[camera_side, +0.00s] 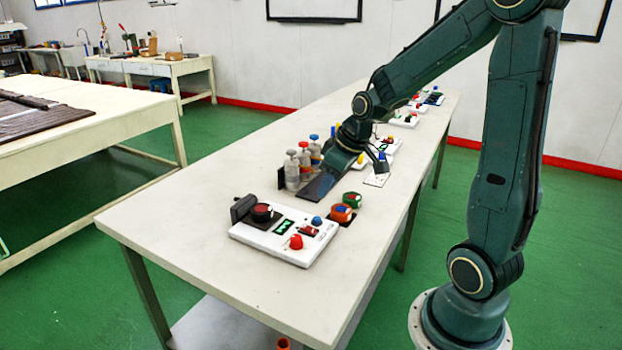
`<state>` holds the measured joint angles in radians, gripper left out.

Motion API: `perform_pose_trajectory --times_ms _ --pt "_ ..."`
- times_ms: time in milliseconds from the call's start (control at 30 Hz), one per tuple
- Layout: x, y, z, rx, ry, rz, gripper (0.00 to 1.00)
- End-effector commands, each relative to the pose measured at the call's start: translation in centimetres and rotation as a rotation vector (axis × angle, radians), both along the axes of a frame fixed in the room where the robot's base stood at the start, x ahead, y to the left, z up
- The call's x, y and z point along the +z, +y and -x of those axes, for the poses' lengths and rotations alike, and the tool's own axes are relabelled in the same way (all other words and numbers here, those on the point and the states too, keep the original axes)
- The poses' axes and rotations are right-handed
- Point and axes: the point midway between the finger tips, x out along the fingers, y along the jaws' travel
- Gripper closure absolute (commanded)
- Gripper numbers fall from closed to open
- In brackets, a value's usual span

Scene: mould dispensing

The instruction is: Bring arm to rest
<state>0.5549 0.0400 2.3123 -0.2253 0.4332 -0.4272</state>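My gripper (381,163) hangs over the long white table, past the bottles and beside a small white card-like item (377,180). It is small and dark here, and I cannot tell whether its fingers are open or shut or hold anything. A group of bottles (291,172) with red and blue caps stands upright to its left, next to a dark flat plate (322,186). My wrist partly hides what lies behind it.
A white device (285,238) with a red knob, a dark round part and a green display sits near the table's front. More devices (404,119) line the far end. The table's (190,215) left side is clear.

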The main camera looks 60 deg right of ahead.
Motion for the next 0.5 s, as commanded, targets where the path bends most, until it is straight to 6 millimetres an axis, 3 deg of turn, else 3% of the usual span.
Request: perform_pose_trajectory --times_ms 267,500 --pt "3.3 3.9 1.8 0.018 -0.010 0.022 0.71" --pt "6.4 7.8 4.7 0.022 -0.027 0.034 0.71"
